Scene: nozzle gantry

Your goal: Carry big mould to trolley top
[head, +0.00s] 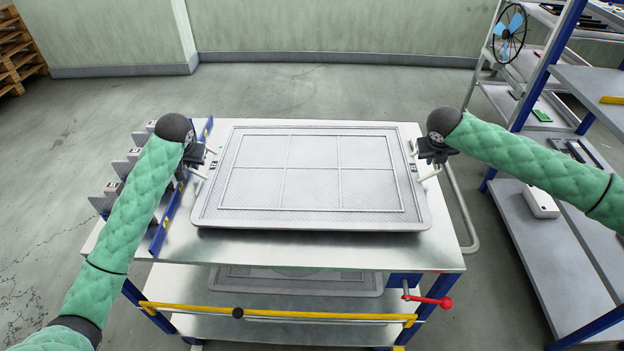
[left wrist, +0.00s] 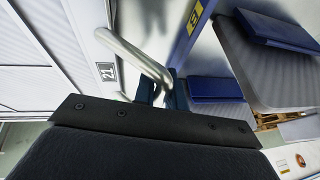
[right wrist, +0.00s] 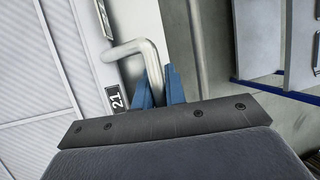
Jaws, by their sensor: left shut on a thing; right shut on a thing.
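The big mould (head: 312,185) is a pale grey rectangular panel with a raised grid and a rod handle at each short side. It is level over the metal trolley top (head: 320,250), inside its edges; I cannot tell whether it touches or hangs just above. My left gripper (head: 204,164) is shut on the left handle (left wrist: 130,50), beside a "21" label. My right gripper (head: 424,164) is shut on the right handle (right wrist: 135,50), also beside a "21" label. The mould's underside is hidden.
A blue rail (head: 176,200) and grey brackets (head: 117,168) line the trolley's left side. Another panel (head: 300,282) lies on the lower shelf. A red-knobbed lever (head: 430,300) and yellow bar (head: 280,315) are at the front. Shelving (head: 545,255) stands right.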

